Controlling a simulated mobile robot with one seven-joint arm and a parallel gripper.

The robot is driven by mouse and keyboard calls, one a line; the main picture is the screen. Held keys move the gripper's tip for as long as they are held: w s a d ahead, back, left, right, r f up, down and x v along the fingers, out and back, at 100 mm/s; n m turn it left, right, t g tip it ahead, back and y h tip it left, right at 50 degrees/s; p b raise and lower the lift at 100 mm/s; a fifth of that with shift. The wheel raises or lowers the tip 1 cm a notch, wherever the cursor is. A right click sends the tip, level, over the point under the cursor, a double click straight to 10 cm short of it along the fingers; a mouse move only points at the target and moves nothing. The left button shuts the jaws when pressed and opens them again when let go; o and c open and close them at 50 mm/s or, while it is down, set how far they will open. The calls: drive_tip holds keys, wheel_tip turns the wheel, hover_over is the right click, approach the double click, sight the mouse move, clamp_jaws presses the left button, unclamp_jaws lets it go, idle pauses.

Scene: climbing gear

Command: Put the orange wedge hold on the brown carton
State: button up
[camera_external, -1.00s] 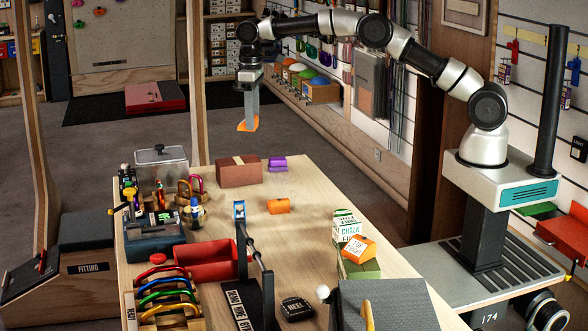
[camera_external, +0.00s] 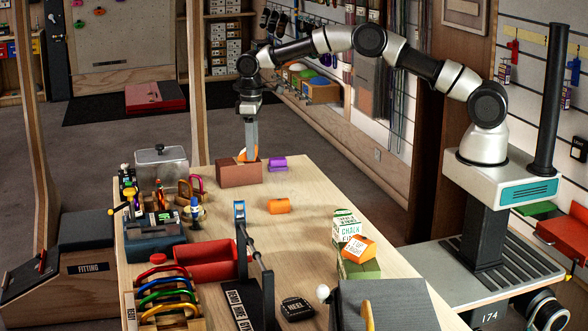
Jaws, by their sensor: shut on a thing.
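The brown carton (camera_external: 236,177) stands at the far end of the wooden table. My gripper (camera_external: 251,154) points straight down at the carton's right part and is shut on the orange wedge hold (camera_external: 242,157). The fingers hide part of the wedge, and orange shows on both sides of them. The wedge is at the height of the carton's top. I cannot tell whether it touches the carton or is slightly above or behind it.
A purple hold (camera_external: 277,163) sits close to the right of the carton. An orange block (camera_external: 279,206) lies nearer on the table, with clear wood around it. A clear-lidded bin (camera_external: 161,169) stands to the left. A chalk box (camera_external: 345,226) stands at the right edge.

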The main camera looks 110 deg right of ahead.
drive_tip(key=shift+f, duration=0.15)
drive_tip(key=o, duration=1.1)
drive_tip(key=shift+c, duration=0.2)
wheel_tip(320, 180, up, 12)
